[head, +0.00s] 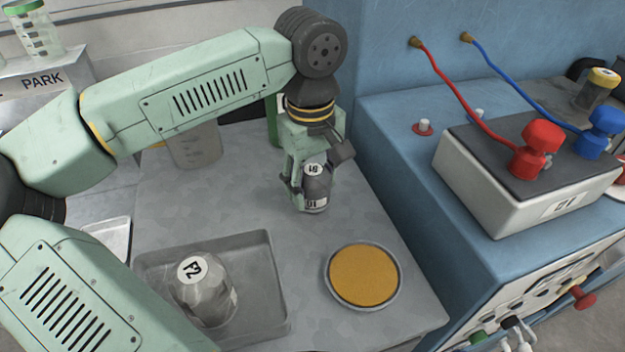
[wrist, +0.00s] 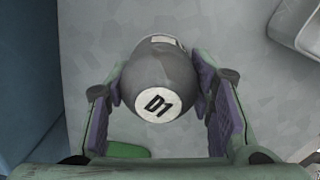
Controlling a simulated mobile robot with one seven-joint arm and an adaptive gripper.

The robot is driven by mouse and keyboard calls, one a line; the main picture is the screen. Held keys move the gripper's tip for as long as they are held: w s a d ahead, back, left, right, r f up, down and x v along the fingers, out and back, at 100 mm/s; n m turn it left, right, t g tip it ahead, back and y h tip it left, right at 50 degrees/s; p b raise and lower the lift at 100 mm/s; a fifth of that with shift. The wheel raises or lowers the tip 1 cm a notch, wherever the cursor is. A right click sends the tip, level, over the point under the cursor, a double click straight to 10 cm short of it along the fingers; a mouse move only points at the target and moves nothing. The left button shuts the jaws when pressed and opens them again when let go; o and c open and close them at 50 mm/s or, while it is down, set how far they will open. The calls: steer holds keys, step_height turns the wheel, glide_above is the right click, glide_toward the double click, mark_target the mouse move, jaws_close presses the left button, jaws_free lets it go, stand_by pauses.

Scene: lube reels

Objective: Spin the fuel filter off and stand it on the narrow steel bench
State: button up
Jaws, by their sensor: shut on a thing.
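My gripper (head: 307,180) hangs over the grey bench top (head: 290,255) and is shut on a dark grey canister marked D1 (head: 316,190). In the wrist view my gripper (wrist: 162,100) has its purple-lined jaws on both sides of the canister (wrist: 160,82), with its round D1 label towards the camera. The canister looks roughly upright; I cannot tell whether its foot touches the bench. A grey rounded item marked F2 (head: 205,288) stands in a shallow metal tray (head: 262,262) at the front left. I cannot tell which of the two is the fuel filter.
A round dish of amber material (head: 362,276) lies right of the tray. A blue cabinet (head: 400,150) borders the bench, with a battery-like box (head: 500,190) and red and blue leads. A PARK sign (head: 42,80) is at left.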

steer(key=shift+f, duration=0.2)
steer(key=o, duration=1.4)
